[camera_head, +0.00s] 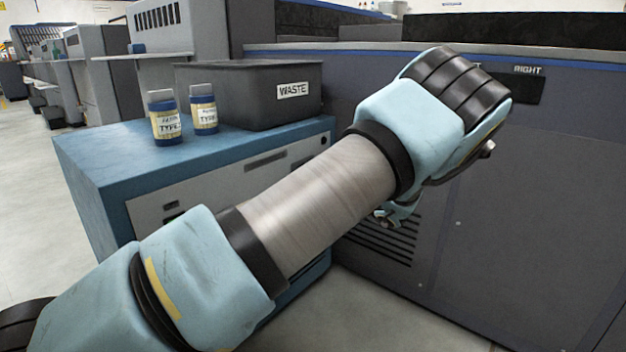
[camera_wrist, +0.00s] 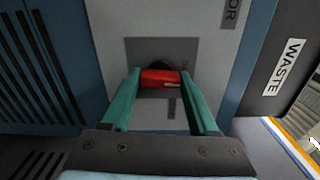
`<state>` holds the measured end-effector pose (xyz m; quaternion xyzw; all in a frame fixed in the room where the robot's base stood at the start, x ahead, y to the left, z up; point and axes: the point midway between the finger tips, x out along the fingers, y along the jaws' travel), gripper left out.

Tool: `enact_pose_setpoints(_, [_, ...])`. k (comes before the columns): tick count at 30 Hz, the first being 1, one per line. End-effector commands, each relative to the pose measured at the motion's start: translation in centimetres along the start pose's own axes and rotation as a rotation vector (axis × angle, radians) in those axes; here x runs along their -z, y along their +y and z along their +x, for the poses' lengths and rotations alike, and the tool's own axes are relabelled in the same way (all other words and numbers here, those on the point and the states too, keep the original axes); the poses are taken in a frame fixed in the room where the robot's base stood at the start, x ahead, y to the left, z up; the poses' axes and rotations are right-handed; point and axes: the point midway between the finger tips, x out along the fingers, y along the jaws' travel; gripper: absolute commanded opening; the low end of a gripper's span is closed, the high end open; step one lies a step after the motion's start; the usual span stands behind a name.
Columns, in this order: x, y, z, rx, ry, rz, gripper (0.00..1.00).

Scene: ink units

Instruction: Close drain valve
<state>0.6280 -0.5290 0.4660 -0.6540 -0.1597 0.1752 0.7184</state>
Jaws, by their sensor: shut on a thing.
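In the wrist view the drain valve's red handle (camera_wrist: 160,78) sits in a dark square recess on a light grey panel. My gripper (camera_wrist: 160,88) has its two green fingers on either side of the red handle, shut on it. In the head view my arm crosses the picture and hides the valve. Only a small part of my gripper (camera_head: 395,213) shows below the wrist there.
A blue cabinet (camera_head: 90,160) stands at the left, with two labelled bottles (camera_head: 165,118) and a dark bin marked WASTE (camera_head: 245,95) on top. The large grey machine (camera_head: 530,220) fills the right side. Open floor (camera_head: 30,190) lies at the far left.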

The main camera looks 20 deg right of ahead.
Motion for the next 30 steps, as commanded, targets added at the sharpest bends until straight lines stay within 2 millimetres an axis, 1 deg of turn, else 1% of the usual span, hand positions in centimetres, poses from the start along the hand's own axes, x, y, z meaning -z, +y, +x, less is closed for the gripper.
enact_pose_setpoints(3, [0.12,0.02,-0.09,-0.001,0.004,-0.050,0.05])
enact_pose_setpoints(9, [0.13,0.04,-0.06,-0.001,0.004,-0.096,0.05])
enact_pose_setpoints(23, [0.14,0.02,-0.05,-0.001,0.004,-0.111,0.05])
enact_pose_setpoints(24, [0.14,0.03,-0.06,-0.002,0.004,-0.111,0.61])
enact_pose_setpoints(30, [0.09,0.02,-0.04,-0.001,0.002,-0.110,0.84])
